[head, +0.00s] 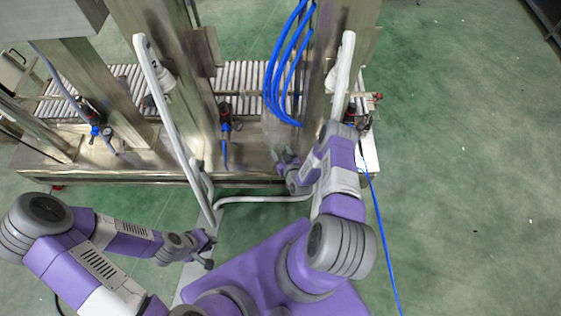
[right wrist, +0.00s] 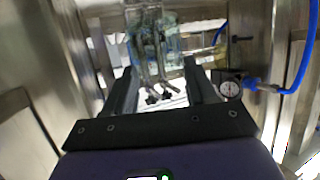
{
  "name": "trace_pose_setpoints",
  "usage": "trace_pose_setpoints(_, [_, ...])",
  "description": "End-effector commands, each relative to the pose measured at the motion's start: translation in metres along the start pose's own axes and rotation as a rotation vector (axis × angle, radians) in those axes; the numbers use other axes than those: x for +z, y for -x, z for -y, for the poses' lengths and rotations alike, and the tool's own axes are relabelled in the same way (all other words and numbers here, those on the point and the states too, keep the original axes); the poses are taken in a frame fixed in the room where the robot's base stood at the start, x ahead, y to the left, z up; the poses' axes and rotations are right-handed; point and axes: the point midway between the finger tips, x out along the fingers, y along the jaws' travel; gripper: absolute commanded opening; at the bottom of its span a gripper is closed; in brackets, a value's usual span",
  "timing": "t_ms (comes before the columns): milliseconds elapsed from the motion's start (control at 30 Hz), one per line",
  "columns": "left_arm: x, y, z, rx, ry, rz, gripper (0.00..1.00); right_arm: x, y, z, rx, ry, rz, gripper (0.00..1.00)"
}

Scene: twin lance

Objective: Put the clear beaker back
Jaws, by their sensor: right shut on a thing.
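My right gripper (head: 284,163) reaches over the front of the steel machine bench (head: 120,172) in the head view. In the right wrist view its two dark fingers (right wrist: 163,88) stand either side of the clear beaker (right wrist: 170,45), and the gripper is shut on it. The beaker is see-through and its outline is hard to make out. In the head view it shows only as a faint clear shape (head: 274,132) just beyond the gripper. My left gripper (head: 208,252) is empty and open, low in front of the bench and well away from the beaker.
A roller conveyor (head: 240,76) runs behind the bench. Steel columns (head: 175,60) and white bent rails (head: 165,100) flank the right gripper's space. Blue hoses (head: 285,70) hang above the beaker. A pressure gauge (right wrist: 229,89) is close to the right finger.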

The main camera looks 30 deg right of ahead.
Motion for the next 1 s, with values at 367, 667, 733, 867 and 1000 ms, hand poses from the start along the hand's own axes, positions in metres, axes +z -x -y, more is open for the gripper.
trace_pose_setpoints(367, [-0.001,-0.022,0.008,0.0,0.0,0.0,0.19,0.041,-0.015,0.0,0.001,0.0,0.0,0.22])
trace_pose_setpoints(667, [-0.001,-0.028,0.01,0.0,0.0,0.0,0.19,0.055,-0.021,-0.001,0.001,0.001,-0.001,0.22])
trace_pose_setpoints(733, [-0.001,-0.027,0.01,0.0,0.0,0.0,0.19,0.055,-0.02,0.0,0.0,0.001,-0.001,0.22])
trace_pose_setpoints(867, [-0.001,-0.027,0.01,0.0,0.0,0.0,0.19,0.058,-0.021,0.0,0.0,0.001,0.0,0.22])
trace_pose_setpoints(1000, [-0.001,-0.027,0.01,0.0,0.0,0.0,0.19,0.058,-0.021,0.0,0.0,0.001,0.0,0.76])
